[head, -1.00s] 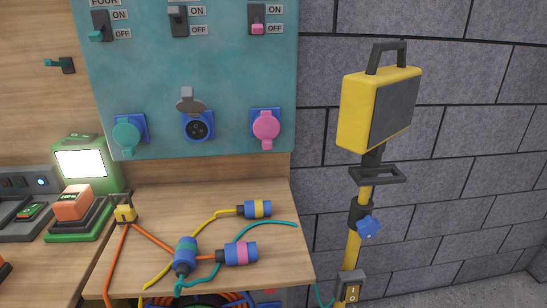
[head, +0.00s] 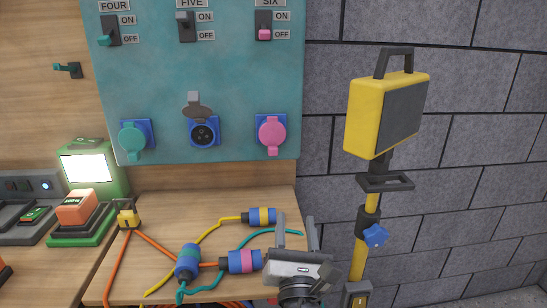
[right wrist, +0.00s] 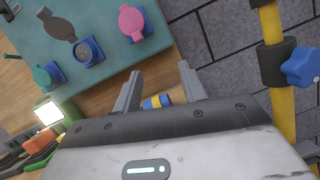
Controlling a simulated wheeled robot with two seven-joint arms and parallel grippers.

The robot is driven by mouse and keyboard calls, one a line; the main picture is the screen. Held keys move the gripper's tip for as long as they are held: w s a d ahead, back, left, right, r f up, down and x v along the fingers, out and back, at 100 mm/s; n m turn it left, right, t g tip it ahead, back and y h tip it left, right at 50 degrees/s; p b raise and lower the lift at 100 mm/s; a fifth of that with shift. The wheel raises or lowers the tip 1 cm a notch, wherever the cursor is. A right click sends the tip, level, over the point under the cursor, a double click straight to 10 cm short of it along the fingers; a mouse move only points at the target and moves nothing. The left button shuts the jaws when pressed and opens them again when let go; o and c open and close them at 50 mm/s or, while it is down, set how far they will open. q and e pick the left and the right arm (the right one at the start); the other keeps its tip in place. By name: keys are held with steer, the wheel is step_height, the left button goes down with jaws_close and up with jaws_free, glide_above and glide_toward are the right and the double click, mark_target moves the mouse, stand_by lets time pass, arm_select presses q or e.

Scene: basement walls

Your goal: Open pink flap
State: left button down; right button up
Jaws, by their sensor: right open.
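The pink flap (head: 271,131) is closed over its blue socket at the lower right of the teal panel (head: 240,85). It also shows near the top of the right wrist view (right wrist: 131,20). My right gripper (head: 297,226) is open and empty, pointing up over the front right of the bench, below the flap and apart from it. In the right wrist view its two fingers (right wrist: 157,88) stand apart, with the yellow-banded blue plug (right wrist: 157,102) lying on the bench beyond them. My left gripper is not in view.
The grey flap (head: 197,108) of the middle socket is raised; the teal flap (head: 132,138) is closed. Plugs with cables, including a pink-banded one (head: 242,261), lie on the wooden bench (head: 165,208). A yellow work light (head: 375,115) on a stand is at right, before the block wall.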

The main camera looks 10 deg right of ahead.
mark_target(273, 154)
steer(key=w+a+r+n, duration=0.1)
steer(key=w+r, duration=0.1)
steer(key=w, duration=0.3)
steer(key=w+r+n+y, duration=0.1)
steer(key=w+r, duration=0.2)
steer(key=w, duration=0.2)
steer(key=w+a+r+n+t+y, duration=0.1)
steer(key=w+r+n, duration=0.1)
steer(key=w, duration=0.3)
steer(key=shift+w+a+r+p, duration=0.1)
steer(key=shift+a+r+p, duration=0.1)
steer(key=shift+a+p, duration=0.15)
jaws_close()
steer(key=shift+r, duration=0.1)
